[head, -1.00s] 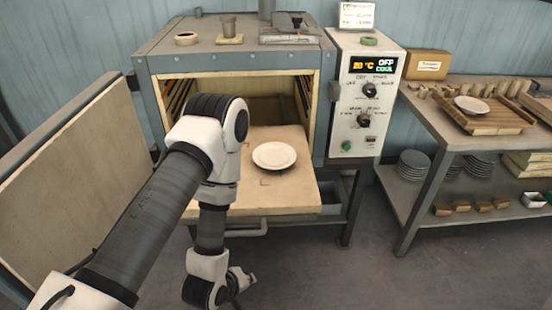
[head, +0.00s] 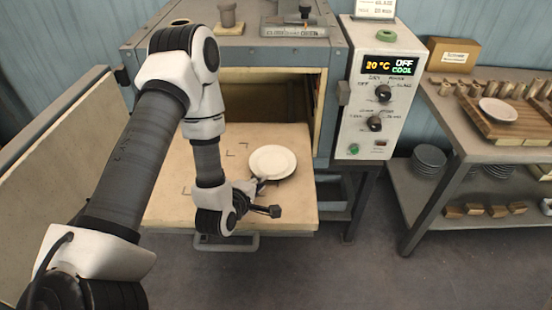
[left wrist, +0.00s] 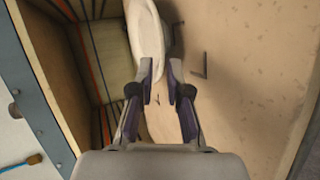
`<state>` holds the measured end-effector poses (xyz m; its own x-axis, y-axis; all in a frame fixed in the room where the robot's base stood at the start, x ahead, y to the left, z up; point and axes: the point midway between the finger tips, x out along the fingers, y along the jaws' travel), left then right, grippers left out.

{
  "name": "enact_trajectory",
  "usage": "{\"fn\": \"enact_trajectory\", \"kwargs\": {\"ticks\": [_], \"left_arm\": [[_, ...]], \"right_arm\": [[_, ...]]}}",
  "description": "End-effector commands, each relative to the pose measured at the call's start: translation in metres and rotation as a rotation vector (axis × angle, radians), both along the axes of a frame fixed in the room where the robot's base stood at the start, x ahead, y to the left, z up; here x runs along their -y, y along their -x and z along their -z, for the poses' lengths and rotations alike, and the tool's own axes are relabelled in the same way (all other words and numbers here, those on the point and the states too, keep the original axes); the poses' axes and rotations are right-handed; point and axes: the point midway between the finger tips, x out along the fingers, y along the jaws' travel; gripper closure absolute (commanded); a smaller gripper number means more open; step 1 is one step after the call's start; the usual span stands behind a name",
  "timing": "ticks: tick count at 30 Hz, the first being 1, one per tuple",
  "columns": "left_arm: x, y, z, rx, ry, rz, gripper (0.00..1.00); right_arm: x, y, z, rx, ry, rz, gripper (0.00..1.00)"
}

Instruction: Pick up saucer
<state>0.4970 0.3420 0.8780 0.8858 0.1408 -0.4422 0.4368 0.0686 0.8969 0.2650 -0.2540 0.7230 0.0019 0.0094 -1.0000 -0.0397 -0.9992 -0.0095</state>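A pale round saucer (head: 272,162) lies on the oven's pulled-out shelf (head: 300,205). My left gripper (head: 267,197) is at the saucer's near edge, low over the shelf. Its fingers are spread apart, one close to the saucer's rim and the other nearer the shelf's front. In the left wrist view the saucer (left wrist: 147,35) shows nearly edge-on, just beyond and partly behind the open fingertips (left wrist: 160,72). Whether a finger touches the rim is not clear. My right gripper is not in view.
The open oven (head: 262,95) stands behind the shelf, with its control box (head: 378,90) at right. The open door (head: 55,160) is at left. A side table (head: 450,115) holds another saucer (head: 498,110) on a wooden tray, with stacked plates (head: 429,160) below.

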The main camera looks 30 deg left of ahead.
Motion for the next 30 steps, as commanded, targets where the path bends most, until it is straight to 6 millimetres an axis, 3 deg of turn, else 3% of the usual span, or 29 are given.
{"fn": "enact_trajectory", "kwargs": {"ticks": [9,15,16,17,18,30], "left_arm": [[-0.005,-0.043,0.022,0.0,-0.001,0.0,0.84],[-0.006,-0.045,0.025,-0.002,0.0,0.0,0.84],[-0.006,-0.045,0.025,-0.002,0.0,0.0,0.88],[-0.006,-0.045,0.025,-0.002,0.0,0.0,0.98],[-0.006,-0.045,0.025,-0.002,0.0,0.0,1.0],[-0.006,-0.045,0.024,-0.002,0.0,0.0,1.0]], "right_arm": [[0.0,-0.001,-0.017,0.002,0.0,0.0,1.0],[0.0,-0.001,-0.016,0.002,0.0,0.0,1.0],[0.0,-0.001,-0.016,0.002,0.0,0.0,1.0],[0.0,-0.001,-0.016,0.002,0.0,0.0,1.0],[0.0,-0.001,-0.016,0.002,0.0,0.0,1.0],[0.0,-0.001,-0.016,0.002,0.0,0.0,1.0]]}}
